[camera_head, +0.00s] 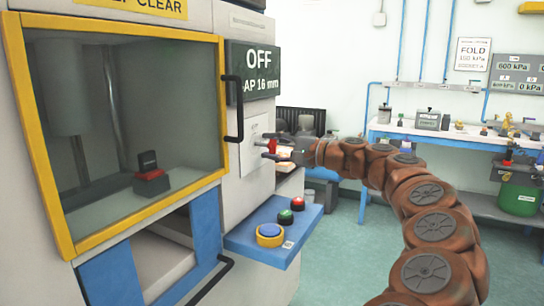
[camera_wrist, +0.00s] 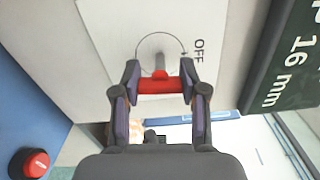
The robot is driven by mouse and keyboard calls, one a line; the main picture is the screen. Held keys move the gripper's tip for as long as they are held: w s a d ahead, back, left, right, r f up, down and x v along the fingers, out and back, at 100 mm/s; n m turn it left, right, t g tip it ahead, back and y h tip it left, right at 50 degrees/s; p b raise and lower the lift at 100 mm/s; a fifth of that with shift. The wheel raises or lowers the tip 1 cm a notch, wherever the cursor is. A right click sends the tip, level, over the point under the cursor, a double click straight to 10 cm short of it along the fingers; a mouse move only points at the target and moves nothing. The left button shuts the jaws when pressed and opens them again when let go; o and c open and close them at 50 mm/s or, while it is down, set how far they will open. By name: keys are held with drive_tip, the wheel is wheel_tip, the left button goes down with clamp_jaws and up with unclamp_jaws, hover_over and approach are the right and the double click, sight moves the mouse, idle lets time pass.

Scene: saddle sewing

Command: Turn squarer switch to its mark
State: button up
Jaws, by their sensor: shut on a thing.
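The squarer switch has a red handle (camera_wrist: 160,86) and a pale stem reaching to a white plate (camera_wrist: 112,28). A thin arc is drawn on the plate around the stem, with the word OFF beside it. My gripper (camera_wrist: 160,80) is shut on the red handle, one finger at each end. In the head view my gripper (camera_head: 270,147) reaches the side of the machine from the right, and the red handle shows between its fingers. The plate (camera_head: 252,140) shows just left of it. Any other mark on the plate is hidden or too small to read.
The dark display (camera_head: 256,72) above the switch reads OFF and a 16 mm gap. A blue button panel (camera_head: 272,238) juts out below. The machine's yellow-framed window (camera_head: 65,250) stands left, with a black door handle (camera_head: 238,108). A workbench (camera_head: 425,133) stands behind right.

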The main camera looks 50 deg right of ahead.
drive_tip(key=shift+a+f+n+b, duration=0.1)
drive_tip(key=shift+f+n+b, duration=0.05)
drive_tip(key=shift+n+b, duration=0.3)
drive_tip(key=shift+n, duration=0.25)
drive_tip(key=o, duration=1.2)
drive_tip(key=shift+c, duration=0.2)
drive_tip(key=shift+s, duration=0.1)
drive_tip(key=v, duration=1.1)
drive_tip(key=shift+s, duration=0.4)
